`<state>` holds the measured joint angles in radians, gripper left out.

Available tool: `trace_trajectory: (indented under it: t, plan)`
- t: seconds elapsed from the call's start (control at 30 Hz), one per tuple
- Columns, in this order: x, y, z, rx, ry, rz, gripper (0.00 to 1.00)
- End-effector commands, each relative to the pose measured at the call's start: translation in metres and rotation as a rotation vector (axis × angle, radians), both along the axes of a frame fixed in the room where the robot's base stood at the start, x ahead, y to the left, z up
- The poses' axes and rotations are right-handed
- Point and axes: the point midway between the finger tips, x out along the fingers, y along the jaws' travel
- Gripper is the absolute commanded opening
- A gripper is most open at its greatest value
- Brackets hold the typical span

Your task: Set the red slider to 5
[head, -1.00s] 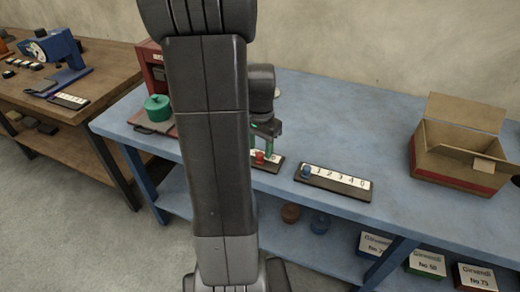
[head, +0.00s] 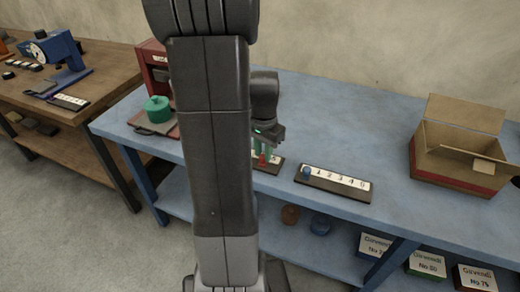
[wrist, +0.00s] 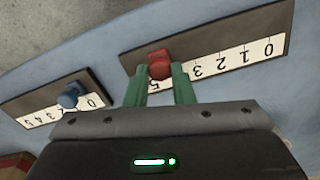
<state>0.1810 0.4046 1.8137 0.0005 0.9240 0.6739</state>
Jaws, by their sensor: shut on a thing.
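The red slider knob (wrist: 160,66) stands on a dark board with a white number strip (wrist: 230,60). In the wrist view it is close to the 5 end; 0 to 3 and 5 can be read, while a finger hides the 4. Whether it is exactly at 5 I cannot tell. My gripper (wrist: 158,74) is shut on the knob, one green finger on each side. In the head view the red knob (head: 262,160) is below my gripper (head: 263,148), and my arm hides the left part of its board.
A second board (head: 334,188) with a blue slider knob (head: 306,172) near its 0 end lies to the right on the blue bench (head: 400,205). An open cardboard box (head: 460,155) stands farther right. A green pot (head: 158,109) stands at the left.

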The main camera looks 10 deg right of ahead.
Motion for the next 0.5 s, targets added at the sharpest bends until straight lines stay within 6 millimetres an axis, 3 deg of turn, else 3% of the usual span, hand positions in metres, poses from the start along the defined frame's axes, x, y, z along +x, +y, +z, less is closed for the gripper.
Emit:
trace_trajectory:
  t: [0.2, 0.47, 0.5]
  plan:
    - [-0.014, -0.021, 0.001, -0.002, -0.003, -0.002, 0.0]
    - [-0.014, -0.022, 0.001, -0.003, -0.001, 0.0, 0.0]
    - [-0.014, -0.022, 0.001, -0.003, -0.001, 0.0, 0.28]
